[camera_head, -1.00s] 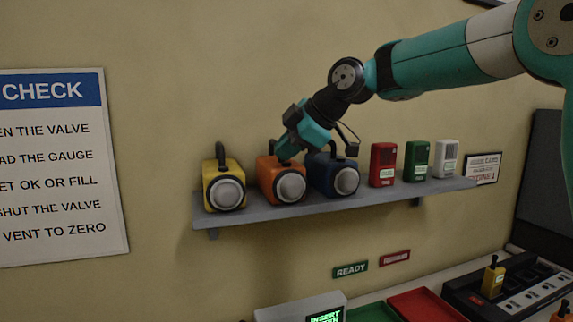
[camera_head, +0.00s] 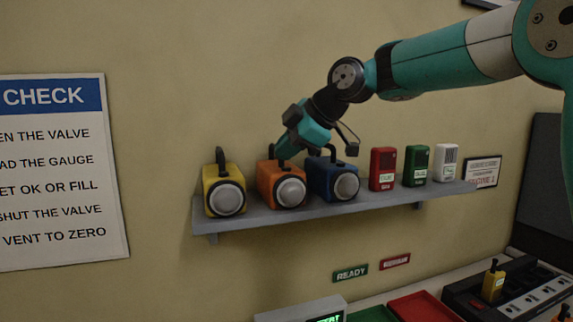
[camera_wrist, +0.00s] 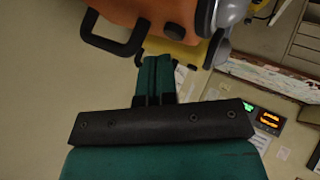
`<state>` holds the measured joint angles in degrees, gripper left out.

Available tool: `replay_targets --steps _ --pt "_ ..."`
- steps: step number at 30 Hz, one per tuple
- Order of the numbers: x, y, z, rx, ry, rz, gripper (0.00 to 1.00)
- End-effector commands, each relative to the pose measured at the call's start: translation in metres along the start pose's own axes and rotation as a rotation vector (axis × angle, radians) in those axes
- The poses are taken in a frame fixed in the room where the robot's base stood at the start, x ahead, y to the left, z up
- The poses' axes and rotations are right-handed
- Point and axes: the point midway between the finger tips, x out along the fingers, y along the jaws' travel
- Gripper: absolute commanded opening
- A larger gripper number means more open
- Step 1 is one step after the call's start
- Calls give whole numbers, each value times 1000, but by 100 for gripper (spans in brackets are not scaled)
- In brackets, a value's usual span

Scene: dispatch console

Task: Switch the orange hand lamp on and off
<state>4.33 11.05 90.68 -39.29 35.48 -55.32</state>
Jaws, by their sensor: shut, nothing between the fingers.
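The orange hand lamp (camera_head: 277,186) stands on the wall shelf between a yellow lamp (camera_head: 222,188) and a blue lamp (camera_head: 331,178). Its round front lens looks grey and unlit. In the wrist view, the orange lamp (camera_wrist: 150,12) fills the top, with its black handle at the left and a dark round knob on its body. My gripper (camera_head: 279,152) is just above the orange lamp in the head view. In the wrist view, my gripper's fingers (camera_wrist: 153,62) are shut together and empty, with a gap seen between them and the lamp's body.
The grey shelf (camera_head: 260,219) also holds a red (camera_head: 382,168), a green (camera_head: 415,164) and a white (camera_head: 446,161) handset-like box to the right. A check sign (camera_head: 55,170) hangs at the left. Below are a red tray (camera_head: 425,307) and a black charger panel (camera_head: 520,285).

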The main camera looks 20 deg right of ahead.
Motion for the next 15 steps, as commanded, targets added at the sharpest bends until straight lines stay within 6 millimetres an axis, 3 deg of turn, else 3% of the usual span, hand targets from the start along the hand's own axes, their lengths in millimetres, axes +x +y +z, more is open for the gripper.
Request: replay_targets --steps 15 --pt "-9 7 -6 -1 0 1 0"
